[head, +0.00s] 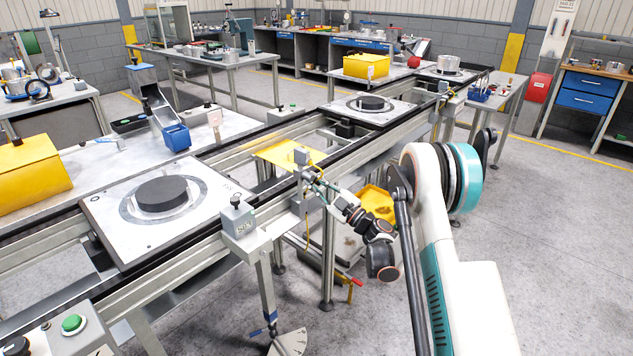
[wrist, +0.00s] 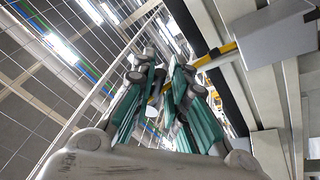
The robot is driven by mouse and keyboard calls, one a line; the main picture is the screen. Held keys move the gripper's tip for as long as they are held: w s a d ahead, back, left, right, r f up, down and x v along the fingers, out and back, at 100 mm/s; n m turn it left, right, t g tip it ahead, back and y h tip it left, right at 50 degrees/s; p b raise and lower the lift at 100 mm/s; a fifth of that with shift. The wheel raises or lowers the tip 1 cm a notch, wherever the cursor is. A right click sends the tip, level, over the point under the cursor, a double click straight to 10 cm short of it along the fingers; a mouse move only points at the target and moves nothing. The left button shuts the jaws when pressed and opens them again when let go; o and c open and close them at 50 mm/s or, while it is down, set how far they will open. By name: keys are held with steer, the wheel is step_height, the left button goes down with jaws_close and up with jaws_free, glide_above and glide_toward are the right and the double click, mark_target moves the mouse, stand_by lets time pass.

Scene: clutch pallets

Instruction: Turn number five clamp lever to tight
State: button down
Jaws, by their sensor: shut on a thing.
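My gripper (head: 318,180) is beside the conveyor rail, just below a small grey block (head: 301,156) on the rail's near side. In the wrist view its teal-padded fingers (wrist: 168,105) are closed around a thin yellow lever (wrist: 222,49). The lever runs up to the right to a grey block (wrist: 278,32). The fingers hide part of the lever. I cannot read a number on it, nor its tight mark. Another grey block (head: 239,218) with small lettering sits nearer on the rail. Below it are a blue-handled part (head: 262,330) and a pale fan-shaped plate (head: 290,343).
A pallet (head: 110,210) with a dark disc (head: 162,194) rests on the conveyor, and another pallet (head: 400,117) stands farther along. A red-handled part (head: 354,283) is low beneath the rail. A yellow bin (head: 376,203) is behind my gripper. Floor at the right is clear.

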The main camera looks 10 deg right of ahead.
steer(key=shift+s+a+f+m+t+h, duration=0.1)
steer(key=shift+s+a+m+t+h, duration=0.2)
steer(key=shift+m+h, duration=1.05)
steer(key=shift+s+a+m+t+h, duration=0.1)
steer(key=shift+a+m+t+h, duration=0.25)
steer(key=shift+m, duration=2.05)
steer(key=shift+s+a+f+m+t+h, duration=0.15)
steer(key=shift+m+t+h, duration=0.45)
steer(key=shift+m, duration=1.25)
steer(key=shift+r, duration=0.1)
steer(key=c, duration=1.7)
jaws_free()
steer(key=shift+d, duration=0.15)
steer(key=shift+s, duration=0.15)
steer(key=shift+g, duration=0.25)
